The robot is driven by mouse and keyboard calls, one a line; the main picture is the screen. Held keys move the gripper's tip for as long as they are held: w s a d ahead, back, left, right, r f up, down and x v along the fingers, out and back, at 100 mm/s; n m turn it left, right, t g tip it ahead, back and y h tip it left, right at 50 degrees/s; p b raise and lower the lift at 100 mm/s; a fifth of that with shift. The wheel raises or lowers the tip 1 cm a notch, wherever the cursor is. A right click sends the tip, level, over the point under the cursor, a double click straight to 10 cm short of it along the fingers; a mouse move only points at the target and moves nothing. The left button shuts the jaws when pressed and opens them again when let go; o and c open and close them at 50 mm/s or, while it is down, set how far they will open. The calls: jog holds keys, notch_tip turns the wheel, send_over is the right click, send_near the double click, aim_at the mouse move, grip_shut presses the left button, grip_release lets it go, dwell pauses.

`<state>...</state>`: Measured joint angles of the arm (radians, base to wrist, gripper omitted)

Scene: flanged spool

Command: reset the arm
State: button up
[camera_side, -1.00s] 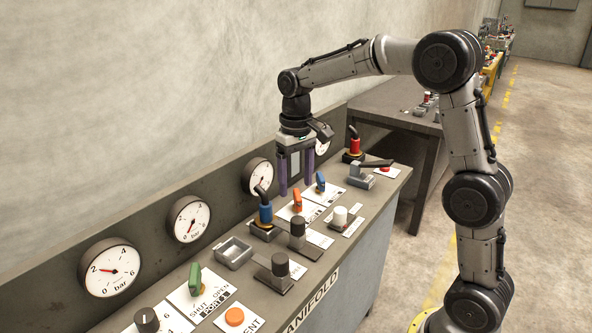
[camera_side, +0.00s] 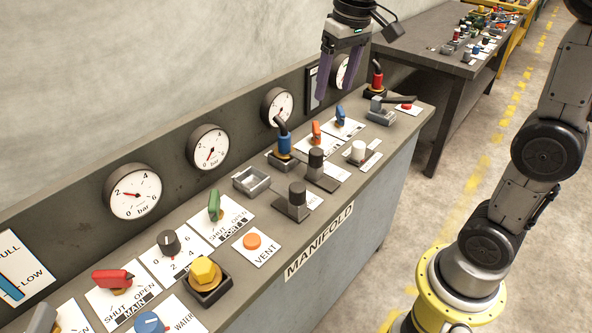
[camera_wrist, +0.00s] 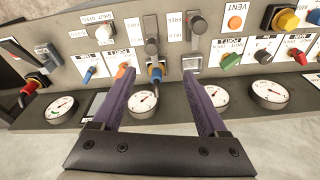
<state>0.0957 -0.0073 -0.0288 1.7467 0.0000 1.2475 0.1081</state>
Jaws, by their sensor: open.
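My gripper (camera_side: 336,93) is open, with its two purple fingers pointing down and nothing between them. In the side view it hangs above the back of the manifold bench, in front of the wall gauges and clear of the controls. In the wrist view my gripper (camera_wrist: 157,73) shows both fingers spread apart. The blue plug with a dark bent hose (camera_wrist: 156,72) appears beyond the gap between the fingertips.
The manifold bench (camera_side: 318,240) carries a blue plug (camera_side: 284,145), a red plug (camera_side: 377,80), an empty grey socket (camera_side: 251,181), a yellow knob (camera_side: 204,272), a green handle (camera_side: 215,205) and an orange vent button (camera_side: 252,241). Gauges line its back panel. Open air surrounds my gripper.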

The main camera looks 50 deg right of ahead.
jog(key=s+a+f+n+t, duration=0.1)
jog(key=s+f, duration=0.2)
jog(key=s, duration=0.6)
jog(key=s+a+f+n+t, duration=0.1)
jog(key=s+f, duration=0.3)
jog(key=s, duration=0.5)
jog(key=shift+s+a+t, duration=0.35)
jog(key=shift+a+t, duration=0.35)
jog(key=shift+t, duration=0.1)
